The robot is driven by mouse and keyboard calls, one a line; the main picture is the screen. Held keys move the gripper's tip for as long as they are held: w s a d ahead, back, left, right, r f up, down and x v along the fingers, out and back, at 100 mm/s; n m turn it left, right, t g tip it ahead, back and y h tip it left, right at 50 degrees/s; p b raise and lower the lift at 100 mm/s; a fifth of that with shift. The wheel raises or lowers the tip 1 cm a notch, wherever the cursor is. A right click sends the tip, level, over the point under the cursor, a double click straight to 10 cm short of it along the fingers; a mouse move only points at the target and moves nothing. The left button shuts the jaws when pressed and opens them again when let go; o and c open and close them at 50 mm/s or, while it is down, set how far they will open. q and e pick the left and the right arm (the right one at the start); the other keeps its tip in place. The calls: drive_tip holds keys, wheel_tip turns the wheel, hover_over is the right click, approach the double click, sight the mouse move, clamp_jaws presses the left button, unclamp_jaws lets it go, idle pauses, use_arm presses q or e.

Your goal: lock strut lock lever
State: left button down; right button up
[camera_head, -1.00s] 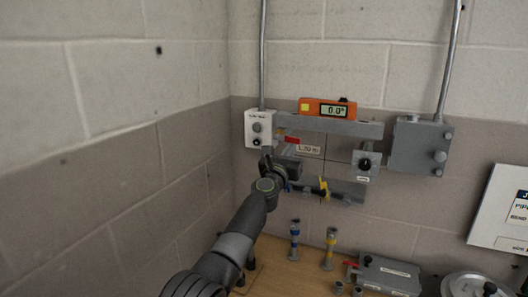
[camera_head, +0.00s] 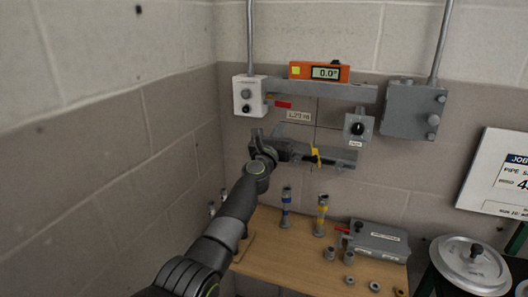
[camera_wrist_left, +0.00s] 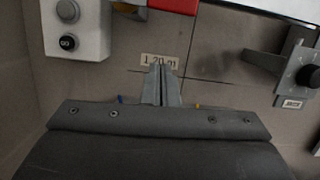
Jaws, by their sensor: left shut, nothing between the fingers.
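An upper grey strut (camera_head: 340,93) runs along the wall with an orange digital level reading 0.0° (camera_head: 318,71) on top. A small grey box with a black knob (camera_head: 358,128) hangs under its right end; it also shows in the left wrist view (camera_wrist_left: 308,75). Its label is too small to read, so I cannot tell whether this is the lock lever. A red piece (camera_head: 283,104) sits below the strut's left part. My left gripper (camera_wrist_left: 162,72) is shut and empty, its tips just below the wall length label (camera_wrist_left: 160,61). My right gripper is out of view.
A lower grey bar with a yellow clamp (camera_head: 316,157) lies behind my left gripper. A white switch box (camera_head: 248,96) is left, a grey junction box (camera_head: 414,110) right. The wooden bench (camera_head: 272,258) below holds posts and fittings.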

use_arm(q)
drive_tip(key=p+v, duration=0.8)
drive_tip(key=v, duration=0.1)
drive_tip(key=shift+s+a+r, duration=0.2)
drive_tip(key=shift+s+r, duration=0.05)
drive_tip(key=shift+s, duration=0.15)
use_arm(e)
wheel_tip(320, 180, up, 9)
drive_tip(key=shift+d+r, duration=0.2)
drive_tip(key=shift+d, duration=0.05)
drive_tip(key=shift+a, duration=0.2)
